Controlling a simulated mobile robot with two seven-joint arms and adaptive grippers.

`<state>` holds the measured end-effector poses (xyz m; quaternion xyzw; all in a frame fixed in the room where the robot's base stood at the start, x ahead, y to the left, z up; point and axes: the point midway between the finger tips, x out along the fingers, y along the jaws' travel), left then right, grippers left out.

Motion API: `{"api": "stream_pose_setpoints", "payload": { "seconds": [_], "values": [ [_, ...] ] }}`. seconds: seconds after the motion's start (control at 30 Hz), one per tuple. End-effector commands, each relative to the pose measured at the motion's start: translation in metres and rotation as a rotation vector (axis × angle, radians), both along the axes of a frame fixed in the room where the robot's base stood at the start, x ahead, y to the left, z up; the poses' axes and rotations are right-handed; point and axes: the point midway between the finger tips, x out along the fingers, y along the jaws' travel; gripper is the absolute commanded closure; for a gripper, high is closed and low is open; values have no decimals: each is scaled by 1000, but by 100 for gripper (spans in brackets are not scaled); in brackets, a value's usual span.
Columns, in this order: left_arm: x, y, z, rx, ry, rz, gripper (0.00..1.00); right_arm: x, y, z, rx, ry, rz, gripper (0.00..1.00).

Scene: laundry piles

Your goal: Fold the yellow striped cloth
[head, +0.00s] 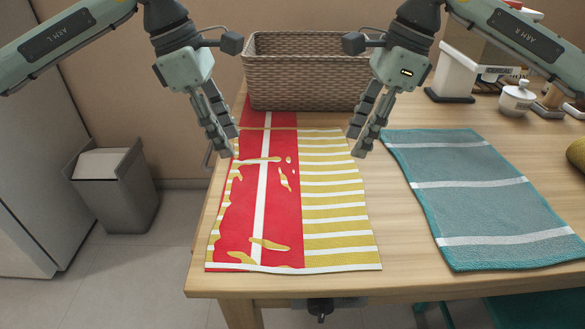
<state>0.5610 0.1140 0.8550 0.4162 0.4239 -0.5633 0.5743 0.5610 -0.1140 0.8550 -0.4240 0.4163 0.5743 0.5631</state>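The yellow striped cloth (338,200), yellow with white stripes, lies flat on the table. A red cloth with a white lengthwise stripe (284,222) covers most of its left half. Yellow patches show through the red, and striped edges show along the left side. My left gripper (226,145) is at the cloth's far left corner. My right gripper (358,143) is at its far right corner. Both point down with their fingers close together in this view. I cannot tell whether either touches or pinches cloth, or how far its fingers are apart.
A wicker basket (306,82) stands behind the cloths. A teal cloth with white stripes (472,200) lies flat to the right. A white lidded jar (516,99) and a rolled mustard item (577,152) are further right. A grey bin (126,196) stands on the floor at left.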

Motion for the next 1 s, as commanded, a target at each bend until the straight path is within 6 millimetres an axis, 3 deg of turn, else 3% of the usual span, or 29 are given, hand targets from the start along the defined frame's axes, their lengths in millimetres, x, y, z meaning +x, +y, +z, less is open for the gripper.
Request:
{"api": "stream_pose_setpoints", "payload": {
  "seconds": [0.4,1.0],
  "values": [
    [0,0,-61,-1,3,0,60,0,0,-60,2,2,0,60],
    [0,0,-75,-1,1,1,61,0,0,-75,2,0,0,61]
  ]
}}
